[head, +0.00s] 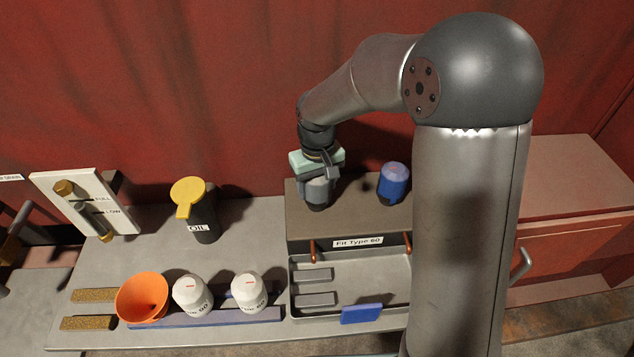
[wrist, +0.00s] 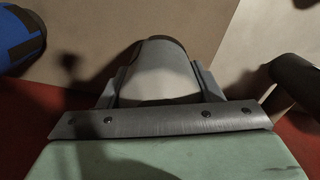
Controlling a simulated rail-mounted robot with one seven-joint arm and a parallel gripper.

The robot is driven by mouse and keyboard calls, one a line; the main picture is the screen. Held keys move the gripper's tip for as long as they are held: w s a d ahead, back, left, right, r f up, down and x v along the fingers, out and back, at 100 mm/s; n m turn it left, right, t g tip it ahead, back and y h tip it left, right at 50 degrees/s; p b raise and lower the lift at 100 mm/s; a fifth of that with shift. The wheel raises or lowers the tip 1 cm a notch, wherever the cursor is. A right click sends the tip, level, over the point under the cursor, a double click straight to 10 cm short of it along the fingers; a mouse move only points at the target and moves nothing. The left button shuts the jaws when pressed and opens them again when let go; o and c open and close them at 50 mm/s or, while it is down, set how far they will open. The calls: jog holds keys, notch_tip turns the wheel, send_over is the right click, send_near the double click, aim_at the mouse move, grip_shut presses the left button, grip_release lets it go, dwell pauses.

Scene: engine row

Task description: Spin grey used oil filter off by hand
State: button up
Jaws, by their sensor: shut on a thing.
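The grey used oil filter (head: 317,192) stands on the dark block at the back, to the left of a blue filter. My gripper (head: 318,172) comes down from above and is shut on the grey filter's upper part. In the wrist view the grey filter (wrist: 162,72) sits between the two fingers of my gripper (wrist: 158,90). The filter's lower end meets the block surface, but the exact contact is hard to see.
A blue filter (head: 393,184) stands close by, right of my gripper. An oil can (head: 203,218), orange funnel (head: 142,298) and two white filters (head: 191,295) stand left.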

jog(key=shift+n, duration=1)
jog(key=shift+r+n+p, duration=0.15)
jog(key=shift+n+p, duration=0.35)
jog(key=shift+n, duration=1.3)
jog(key=o, duration=1.2)
jog(key=shift+o, duration=0.2)
